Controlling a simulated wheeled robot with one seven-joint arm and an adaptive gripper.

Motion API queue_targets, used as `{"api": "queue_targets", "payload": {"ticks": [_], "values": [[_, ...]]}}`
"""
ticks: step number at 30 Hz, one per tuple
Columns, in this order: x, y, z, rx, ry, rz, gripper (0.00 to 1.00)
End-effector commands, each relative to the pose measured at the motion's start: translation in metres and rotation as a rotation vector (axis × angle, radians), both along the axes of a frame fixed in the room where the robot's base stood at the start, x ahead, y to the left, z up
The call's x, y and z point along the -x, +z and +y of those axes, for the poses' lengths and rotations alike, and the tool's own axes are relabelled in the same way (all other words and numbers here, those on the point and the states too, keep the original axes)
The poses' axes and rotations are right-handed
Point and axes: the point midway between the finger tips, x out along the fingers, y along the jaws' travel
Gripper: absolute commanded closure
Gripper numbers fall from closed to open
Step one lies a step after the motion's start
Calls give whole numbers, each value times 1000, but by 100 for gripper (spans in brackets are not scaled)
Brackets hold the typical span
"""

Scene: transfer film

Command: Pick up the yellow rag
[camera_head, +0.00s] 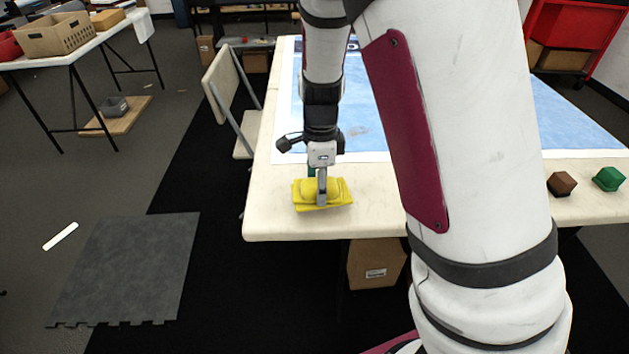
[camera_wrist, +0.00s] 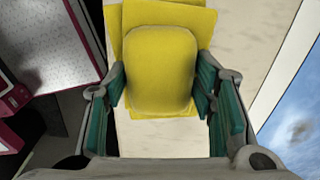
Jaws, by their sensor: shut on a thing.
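The yellow rag (camera_head: 336,196) is a folded, bulging bundle near the front edge of the white table (camera_head: 275,222). My gripper (camera_head: 322,190) points down over it from above and is shut on it. In the wrist view the rag (camera_wrist: 160,70) sits between the teal finger pads of my gripper (camera_wrist: 160,95), with a pad against each side. Flat yellow layers stick out beyond the bulge. I cannot tell whether the rag still touches the table.
A brown block (camera_head: 562,184) and a green block (camera_head: 608,179) stand at the table's right. A blue-and-white sheet (camera_head: 575,115) covers the table's back. A chair (camera_head: 232,95) is close to the left edge. A cardboard box (camera_head: 376,264) is under the table.

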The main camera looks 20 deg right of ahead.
Motion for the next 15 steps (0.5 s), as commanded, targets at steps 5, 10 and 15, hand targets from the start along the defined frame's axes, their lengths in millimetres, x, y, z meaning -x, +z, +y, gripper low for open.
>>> {"api": "queue_targets", "payload": {"ticks": [5,10,15], "values": [[48,7,-7,-2,-1,-1,76],[89,11,-14,-2,0,-1,76],[117,12,-18,-1,0,0,76]]}}
